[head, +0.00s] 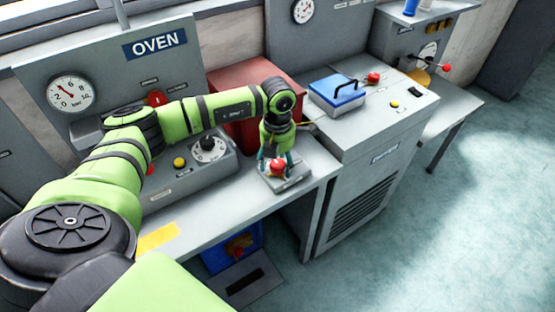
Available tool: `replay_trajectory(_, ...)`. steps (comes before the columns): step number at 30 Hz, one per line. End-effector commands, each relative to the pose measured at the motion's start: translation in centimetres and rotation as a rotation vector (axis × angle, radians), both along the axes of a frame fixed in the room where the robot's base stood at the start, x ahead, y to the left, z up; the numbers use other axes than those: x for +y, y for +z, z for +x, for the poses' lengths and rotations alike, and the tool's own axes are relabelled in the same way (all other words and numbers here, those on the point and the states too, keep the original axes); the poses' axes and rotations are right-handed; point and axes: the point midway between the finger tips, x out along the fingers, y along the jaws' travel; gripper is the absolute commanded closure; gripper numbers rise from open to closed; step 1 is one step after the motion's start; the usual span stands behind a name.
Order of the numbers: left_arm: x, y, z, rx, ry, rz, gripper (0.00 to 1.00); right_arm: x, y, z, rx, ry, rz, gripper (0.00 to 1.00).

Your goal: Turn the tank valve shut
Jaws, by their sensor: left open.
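My left gripper (276,163) reaches down at the right end of the bench. It is open, its two fingers on either side of a red knob (278,168). The knob sits on a small grey plate (294,180) with a label. I cannot tell whether the fingers touch the knob. No readable label marks the tank valve, so I cannot tell for sure that this knob is it. My right gripper is not in view.
A grey control box (190,174) with a dial and yellow button stands left of the gripper. A red box (245,84) is behind my arm. A grey cabinet with a blue lid (337,92) stands right. Open floor (440,200) lies beyond.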

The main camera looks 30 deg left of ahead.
Motion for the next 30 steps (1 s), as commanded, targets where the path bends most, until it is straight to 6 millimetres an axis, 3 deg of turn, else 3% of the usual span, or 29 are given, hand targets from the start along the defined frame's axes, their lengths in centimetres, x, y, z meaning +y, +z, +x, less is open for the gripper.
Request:
replay_trajectory(5, -0.02, -0.05, 0.00, 0.000, 0.000, -0.001, 0.34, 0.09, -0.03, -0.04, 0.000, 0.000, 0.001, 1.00)
replay_trajectory(9, -0.04, -0.04, -0.02, 0.000, 0.000, -0.001, 0.86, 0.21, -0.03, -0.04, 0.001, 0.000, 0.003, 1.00)
replay_trajectory(10, -0.03, -0.04, -0.03, 0.001, 0.000, -0.001, 0.90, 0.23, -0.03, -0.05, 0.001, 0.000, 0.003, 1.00)
replay_trajectory(30, -0.02, -0.16, -0.17, 0.006, -0.014, -0.001, 0.90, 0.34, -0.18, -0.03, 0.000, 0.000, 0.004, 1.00)
